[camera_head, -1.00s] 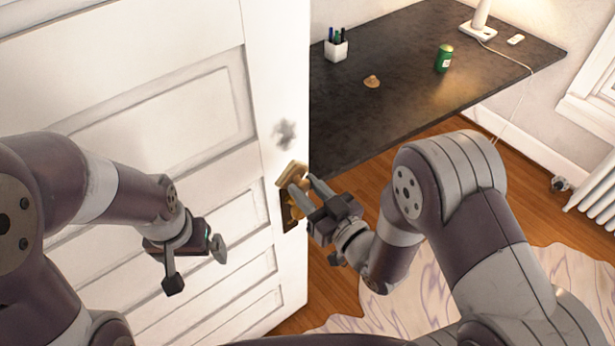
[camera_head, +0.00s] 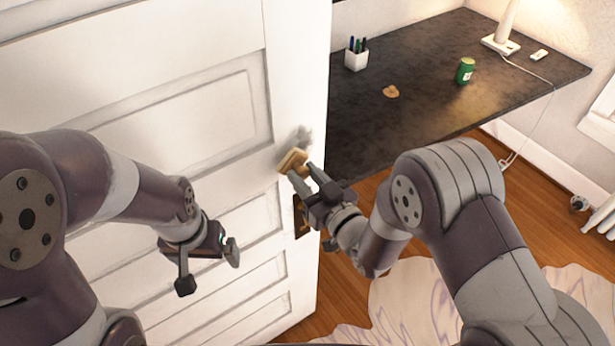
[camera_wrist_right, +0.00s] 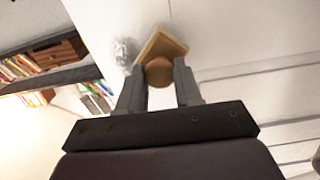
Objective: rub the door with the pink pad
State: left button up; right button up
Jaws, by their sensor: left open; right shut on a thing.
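The white panelled door (camera_head: 200,105) fills the left of the head view. A grey smudge (camera_head: 302,136) is on its stile near the free edge; it also shows in the wrist view (camera_wrist_right: 125,50). The pad (camera_head: 291,160) looks tan rather than pink, with a rounded brown knob (camera_wrist_right: 158,72). My right gripper (camera_head: 306,172) is shut on this knob. The pad is at the door face, just below the smudge in the head view; I cannot tell if it touches. My left gripper (camera_head: 209,268) is open and empty in front of the lower door.
A dark desk (camera_head: 430,75) right of the door holds a pen cup (camera_head: 356,55), a green can (camera_head: 465,70), a small tan item (camera_head: 391,91) and a lamp (camera_head: 503,30). A brown latch plate (camera_head: 300,215) sits below the pad. A pale rug (camera_head: 420,300) lies on the wood floor.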

jog(key=shift+w, duration=0.1)
jog(key=shift+w, duration=0.1)
jog(key=shift+w+a, duration=0.2)
jog(key=shift+w+a+b, duration=0.25)
jog(key=shift+w+b, duration=0.1)
dwell(0.3)
